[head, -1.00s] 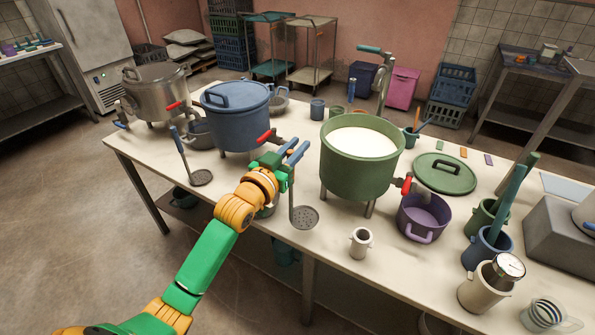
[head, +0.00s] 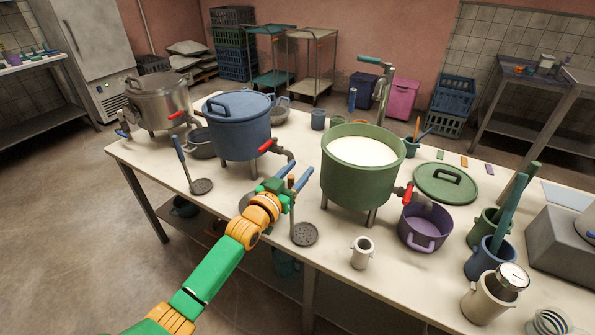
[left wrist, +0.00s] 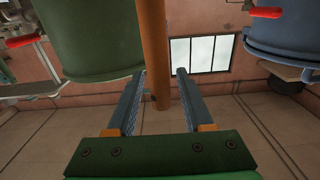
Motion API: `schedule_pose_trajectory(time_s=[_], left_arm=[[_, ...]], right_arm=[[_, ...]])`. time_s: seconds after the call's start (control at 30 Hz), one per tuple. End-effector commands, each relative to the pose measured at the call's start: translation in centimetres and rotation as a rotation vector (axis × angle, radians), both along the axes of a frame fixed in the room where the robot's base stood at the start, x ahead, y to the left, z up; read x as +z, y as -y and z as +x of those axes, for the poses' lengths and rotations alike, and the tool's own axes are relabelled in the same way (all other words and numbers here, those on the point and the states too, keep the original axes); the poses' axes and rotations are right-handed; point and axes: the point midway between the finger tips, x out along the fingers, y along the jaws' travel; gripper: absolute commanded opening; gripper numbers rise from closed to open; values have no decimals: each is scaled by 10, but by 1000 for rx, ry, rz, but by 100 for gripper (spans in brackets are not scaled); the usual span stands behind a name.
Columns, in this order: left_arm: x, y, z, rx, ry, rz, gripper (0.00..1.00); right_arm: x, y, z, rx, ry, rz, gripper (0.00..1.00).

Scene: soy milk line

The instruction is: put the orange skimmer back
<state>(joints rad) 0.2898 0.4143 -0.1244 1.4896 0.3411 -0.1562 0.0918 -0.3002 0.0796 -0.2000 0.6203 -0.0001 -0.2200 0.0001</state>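The orange skimmer stands upright near the front edge of the table, its perforated grey disc (head: 304,234) low down and its orange handle tip (head: 291,181) showing by my left gripper. I cannot tell whether the disc touches the tabletop. My left gripper (head: 292,183) is open around the handle. In the left wrist view the orange-brown handle (left wrist: 153,50) runs between the two separated blue fingers (left wrist: 158,73), with gaps on both sides. Part of the handle is hidden by the gripper in the head view. My right gripper is not in view.
A green pot of white liquid (head: 358,180) stands close right of the gripper, a blue pot (head: 238,132) close behind left. A blue-handled skimmer (head: 202,186) stands to the left. A small white cup (head: 362,253) and a purple pot (head: 423,228) are on the right.

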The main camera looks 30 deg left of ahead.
Motion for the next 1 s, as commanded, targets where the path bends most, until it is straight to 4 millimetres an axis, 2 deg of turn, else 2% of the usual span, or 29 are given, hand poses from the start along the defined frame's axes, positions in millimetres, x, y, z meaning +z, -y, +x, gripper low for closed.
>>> schedule_pose_trajectory(time_s=[0.13,0.23,0.6,0.7,0.93,0.97,1.0], left_arm=[[2,0,-1,0,0,0,52],[0,0,-13,-1,-2,-2,52],[-1,-6,-96,-1,-3,0,52],[-1,-7,-111,0,-3,0,52],[-1,-8,-120,1,-3,0,52],[-5,-9,-120,5,-13,0,52],[-20,-12,-120,17,-47,-2,52]], right_arm=[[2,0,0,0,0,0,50],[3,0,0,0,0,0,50],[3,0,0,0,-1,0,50],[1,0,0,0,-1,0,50],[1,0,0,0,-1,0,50],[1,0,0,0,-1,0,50],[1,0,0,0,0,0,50]])
